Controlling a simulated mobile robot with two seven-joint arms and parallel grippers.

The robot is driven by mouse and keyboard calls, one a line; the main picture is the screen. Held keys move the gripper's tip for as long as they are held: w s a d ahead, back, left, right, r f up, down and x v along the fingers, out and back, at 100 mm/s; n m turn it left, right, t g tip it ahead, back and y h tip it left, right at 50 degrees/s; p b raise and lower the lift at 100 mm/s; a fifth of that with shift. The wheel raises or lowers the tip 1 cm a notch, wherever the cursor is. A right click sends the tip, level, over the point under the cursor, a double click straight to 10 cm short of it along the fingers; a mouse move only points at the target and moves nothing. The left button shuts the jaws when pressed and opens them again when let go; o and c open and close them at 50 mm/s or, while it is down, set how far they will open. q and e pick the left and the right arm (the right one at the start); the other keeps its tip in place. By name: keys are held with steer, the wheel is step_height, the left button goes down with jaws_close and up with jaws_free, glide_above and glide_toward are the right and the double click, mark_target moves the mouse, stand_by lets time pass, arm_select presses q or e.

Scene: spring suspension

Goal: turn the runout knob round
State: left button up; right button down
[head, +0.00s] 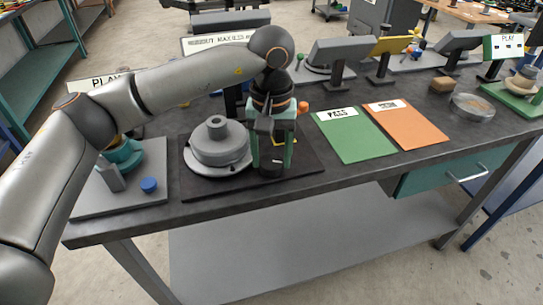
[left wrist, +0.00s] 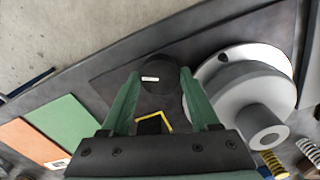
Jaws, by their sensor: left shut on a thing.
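The runout knob (left wrist: 158,76) is a round black knob with a short white mark on its top, in the left wrist view. In the head view its dark body (head: 271,168) shows low between my fingers. My left gripper (head: 272,158) points down over it with green fingers. In the left wrist view the gripper (left wrist: 160,84) has one finger on each side of the knob, shut on it. A grey stepped disc with a central hub (head: 218,146) stands beside the knob, on the left in the head view. My right gripper is in neither view.
The disc and knob share a dark base plate (head: 312,163) on the bench. A green PASS mat (head: 350,140) and an orange mat (head: 408,130) lie flat to the right. A grey plate (head: 150,197) with a blue knob (head: 149,185) is at left. An orange ball (head: 303,106) is behind the gripper.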

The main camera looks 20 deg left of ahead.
arm_select(q)
steer(key=shift+m, duration=0.5)
steer(key=o, duration=1.4)
steer(key=shift+c, duration=0.2)
steer(key=shift+a, duration=0.1)
